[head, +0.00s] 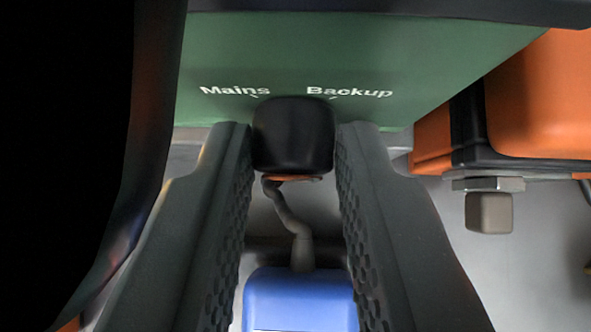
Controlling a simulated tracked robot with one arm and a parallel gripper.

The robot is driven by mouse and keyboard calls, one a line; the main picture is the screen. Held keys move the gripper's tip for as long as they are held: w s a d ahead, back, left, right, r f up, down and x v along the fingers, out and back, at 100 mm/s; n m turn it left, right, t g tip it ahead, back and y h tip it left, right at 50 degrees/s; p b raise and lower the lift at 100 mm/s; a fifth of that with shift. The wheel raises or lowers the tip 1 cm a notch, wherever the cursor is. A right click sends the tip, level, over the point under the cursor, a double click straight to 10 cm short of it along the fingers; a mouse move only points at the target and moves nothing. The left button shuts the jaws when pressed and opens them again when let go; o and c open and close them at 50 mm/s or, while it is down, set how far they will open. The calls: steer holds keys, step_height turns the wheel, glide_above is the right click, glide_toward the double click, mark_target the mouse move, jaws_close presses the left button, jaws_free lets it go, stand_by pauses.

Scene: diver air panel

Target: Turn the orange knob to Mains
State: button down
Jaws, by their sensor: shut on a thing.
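The green panel (370,55) carries two white labels, Mains (235,91) on the left and Backup (349,92) on the right, each with a short tick mark. Just below them is the knob (293,135); its face towards me looks black and a thin orange edge shows at its lower side. My gripper (294,128) is shut on the knob, one ridged grey finger on each side. The knob sits about midway between the two labels. Its pointer is hidden or too dark to read, so I cannot tell its setting.
A blue block (300,298) with a grey bent stem (295,225) lies below, between my fingers. An orange and black fitting (540,105) with a beige square end (489,213) stands close on the right. A large black shape (65,150) fills the left side.

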steer(key=shift+a+f+n+h+b, duration=0.1)
steer(key=shift+a+n+h+b, duration=0.25)
steer(key=shift+h+b, duration=0.35)
steer(key=shift+n+g+h+b, duration=0.25)
steer(key=shift+g+h+b, duration=0.05)
steer(key=shift+b, duration=0.1)
steer(key=c, duration=1.3)
jaws_free()
steer(key=shift+o, duration=0.2)
steer(key=p+v, duration=0.6)
steer(key=v, duration=0.7)
steer(key=shift+s+r, duration=0.2)
steer(key=shift+r, duration=0.1)
steer(key=shift+a, duration=0.1)
